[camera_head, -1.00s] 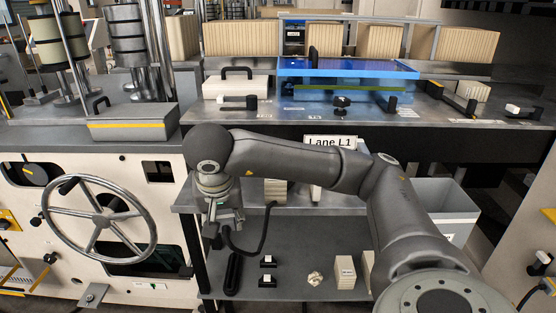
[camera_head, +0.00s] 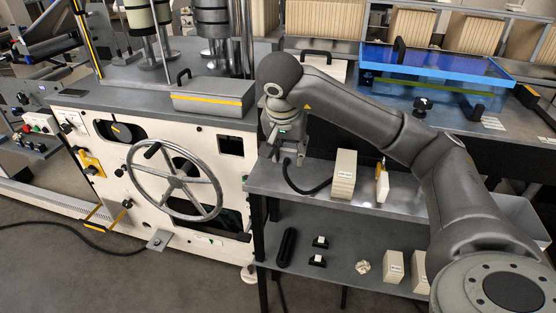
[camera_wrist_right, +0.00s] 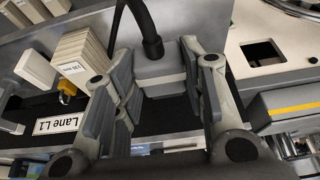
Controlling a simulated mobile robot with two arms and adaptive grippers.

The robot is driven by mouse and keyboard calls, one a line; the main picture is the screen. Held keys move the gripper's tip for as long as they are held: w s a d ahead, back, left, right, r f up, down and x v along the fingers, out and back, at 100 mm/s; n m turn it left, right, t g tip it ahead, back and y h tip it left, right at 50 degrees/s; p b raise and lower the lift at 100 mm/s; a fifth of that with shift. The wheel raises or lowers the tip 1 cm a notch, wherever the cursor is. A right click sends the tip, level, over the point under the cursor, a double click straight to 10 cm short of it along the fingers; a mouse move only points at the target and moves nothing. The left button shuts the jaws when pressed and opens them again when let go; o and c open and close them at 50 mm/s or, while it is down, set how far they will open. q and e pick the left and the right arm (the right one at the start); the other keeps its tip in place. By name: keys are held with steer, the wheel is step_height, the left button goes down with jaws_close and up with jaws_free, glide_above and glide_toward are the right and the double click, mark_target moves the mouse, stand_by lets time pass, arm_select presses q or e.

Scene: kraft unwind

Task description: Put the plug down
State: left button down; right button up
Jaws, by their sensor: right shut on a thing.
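The plug is a grey block with a thick black cable, seen in the right wrist view (camera_wrist_right: 163,72). My right gripper (camera_wrist_right: 157,58) is shut on it, with a finger pad on each side. In the head view my right gripper (camera_head: 277,148) is above the left end of the upper grey shelf (camera_head: 285,178). There the plug is mostly hidden by the gripper, and its black cable (camera_head: 303,188) hangs below and curves right. I cannot tell whether the plug touches the shelf. My left gripper is not in view.
A cream block stack (camera_head: 343,175) and a yellow-marked item (camera_head: 381,183) stand right on the upper shelf. The lower shelf (camera_head: 330,272) holds a black bar (camera_head: 287,246) and small blocks. A white machine with a handwheel (camera_head: 173,181) is at left.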

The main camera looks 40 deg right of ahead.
steer(key=w+f, duration=0.2)
steer(key=w, duration=0.1)
steer(key=w+f+p, duration=0.1)
steer(key=w+f, duration=0.2)
steer(key=w+d+f, duration=0.1)
steer(key=w+f, duration=0.1)
steer(key=w, duration=0.1)
steer(key=shift+f+p, duration=0.3)
steer(key=shift+p, duration=0.05)
steer(key=shift+w+f, duration=0.2)
steer(key=shift+f, duration=0.15)
steer(key=shift+f+p, duration=0.5)
steer(key=shift+f, duration=0.45)
steer(key=shift+d+f, duration=0.1)
steer(key=shift+f, duration=0.3)
